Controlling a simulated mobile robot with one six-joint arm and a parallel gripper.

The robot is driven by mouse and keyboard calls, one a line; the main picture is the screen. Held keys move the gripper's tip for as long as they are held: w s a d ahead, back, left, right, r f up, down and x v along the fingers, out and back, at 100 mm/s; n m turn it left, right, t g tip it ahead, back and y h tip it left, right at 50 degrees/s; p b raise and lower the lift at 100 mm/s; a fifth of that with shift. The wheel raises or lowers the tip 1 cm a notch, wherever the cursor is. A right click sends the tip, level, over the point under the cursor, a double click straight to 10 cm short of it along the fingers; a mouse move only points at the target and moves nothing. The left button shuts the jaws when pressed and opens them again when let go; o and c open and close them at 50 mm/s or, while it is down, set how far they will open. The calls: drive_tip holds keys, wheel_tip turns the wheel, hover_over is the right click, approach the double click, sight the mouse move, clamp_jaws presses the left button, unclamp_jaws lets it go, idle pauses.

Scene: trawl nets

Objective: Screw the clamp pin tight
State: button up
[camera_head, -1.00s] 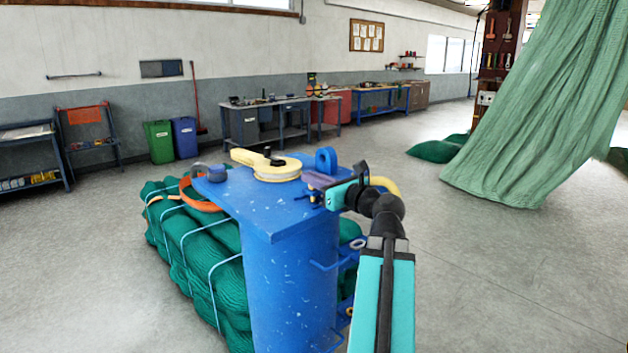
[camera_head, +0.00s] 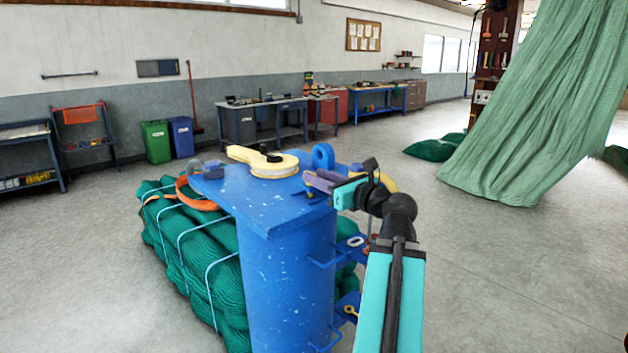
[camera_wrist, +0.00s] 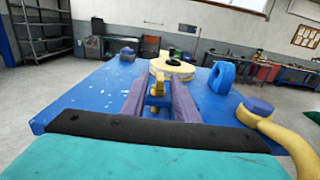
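The brass-coloured clamp pin (camera_wrist: 157,90) shows in the wrist view near the front edge of the blue plate, with a short crosspiece. My gripper (camera_head: 318,181) is at the plate's right front corner. In the wrist view its two purple fingers (camera_wrist: 158,84) stand apart, one on each side of the pin, and look open. I cannot tell whether either finger touches it. The pin's lower part is hidden.
The blue plate (camera_head: 260,212) tops a blue post. It carries a cream hook-shaped part (camera_head: 268,165), a blue eye lug (camera_head: 323,157) and a blue knob (camera_head: 213,170). A yellow curved bar (camera_wrist: 288,140) is close on the right. Bundled green net (camera_head: 180,245) lies behind.

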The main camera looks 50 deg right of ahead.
drive_tip(key=s+b, duration=0.8)
drive_tip(key=s, duration=0.2)
drive_tip(key=shift+s+a, duration=0.15)
drive_tip(key=shift+a, duration=0.3)
idle(0.6)
